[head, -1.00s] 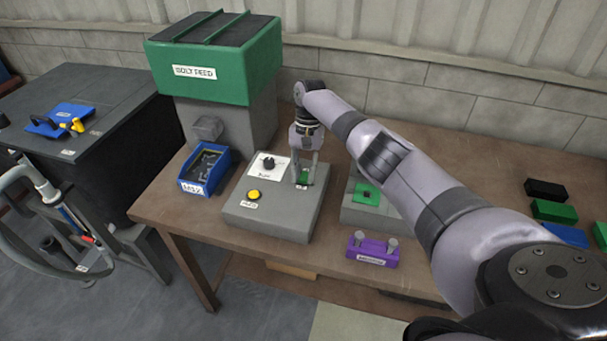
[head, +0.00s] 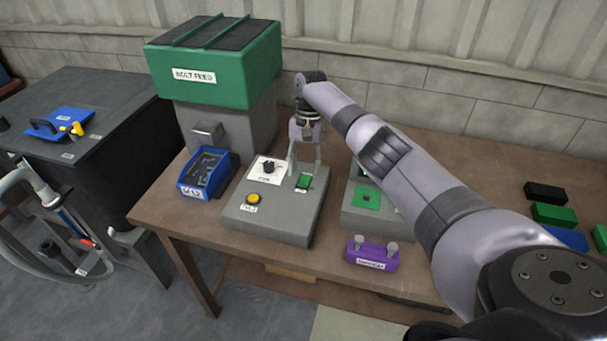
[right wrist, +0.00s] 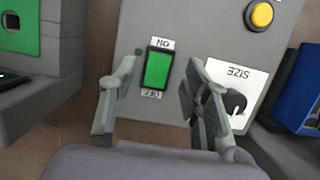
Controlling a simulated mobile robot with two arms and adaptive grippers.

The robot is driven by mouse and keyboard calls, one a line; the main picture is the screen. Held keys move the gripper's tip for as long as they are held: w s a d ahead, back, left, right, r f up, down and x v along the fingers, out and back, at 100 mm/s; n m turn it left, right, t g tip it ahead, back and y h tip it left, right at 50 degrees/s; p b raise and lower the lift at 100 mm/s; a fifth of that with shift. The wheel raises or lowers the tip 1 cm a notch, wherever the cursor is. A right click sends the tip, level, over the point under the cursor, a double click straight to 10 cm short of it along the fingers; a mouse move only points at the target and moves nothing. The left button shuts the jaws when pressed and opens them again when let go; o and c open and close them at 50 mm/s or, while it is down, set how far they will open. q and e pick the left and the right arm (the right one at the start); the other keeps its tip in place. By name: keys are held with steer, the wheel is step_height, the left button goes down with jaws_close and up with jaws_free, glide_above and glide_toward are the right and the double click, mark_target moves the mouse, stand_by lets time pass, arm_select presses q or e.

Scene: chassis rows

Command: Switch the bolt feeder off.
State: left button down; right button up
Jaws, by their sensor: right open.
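The bolt feeder (head: 215,62) is a green hopper labelled BOLT FEED on a grey stand at the back left. A grey control box (head: 278,222) stands in front of it on the bench. On the box is a green rocker switch (head: 304,181). In the right wrist view the switch (right wrist: 157,69) lies between an ON label (right wrist: 162,43) and an OFF label (right wrist: 152,94); which way it is pressed I cannot tell. My right gripper (head: 304,178) is open and empty, just above the switch, with its fingers (right wrist: 155,100) either side of it. My left gripper is out of view.
The box also carries a black dial (head: 268,167) on a white plate and a yellow button (head: 254,198). A blue bin (head: 192,190) of bolts stands left. A grey fixture with a green plate (head: 366,199) and a purple block (head: 372,254) stand right.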

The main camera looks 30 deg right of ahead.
mark_target(307, 176)
steer(key=v, duration=0.9)
